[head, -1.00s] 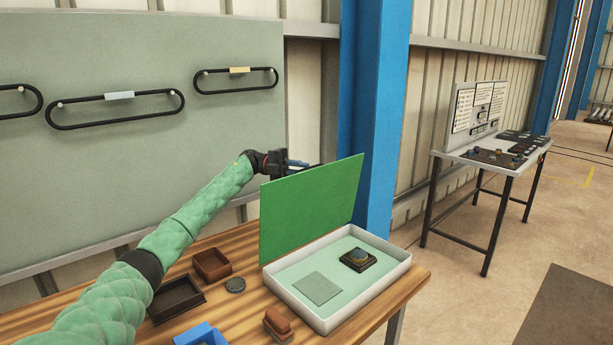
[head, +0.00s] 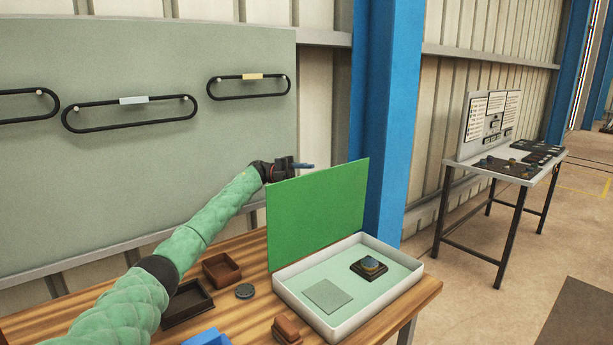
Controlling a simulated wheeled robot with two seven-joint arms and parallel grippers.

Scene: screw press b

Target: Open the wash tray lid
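The wash tray (head: 349,331) is a white shallow box with a pale green floor on the wooden table. Its green lid (head: 318,212) stands raised, nearly upright, along the tray's back side. Inside the tray are a flat grey-green square (head: 327,296) and a dark square block with a round blue-grey top (head: 369,267). My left gripper (head: 300,165) is above and behind the lid's top edge. The lid hides part of it, and contact with the lid is unclear. Its blue fingers show, but their gap cannot be made out. My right gripper is out of view.
On the table (head: 245,323) left of the tray are a brown box (head: 221,270), a dark tray (head: 187,304), a grey disc (head: 245,291), a brown block (head: 287,330) and a blue object (head: 208,338). A board with black loops (head: 130,115) stands behind.

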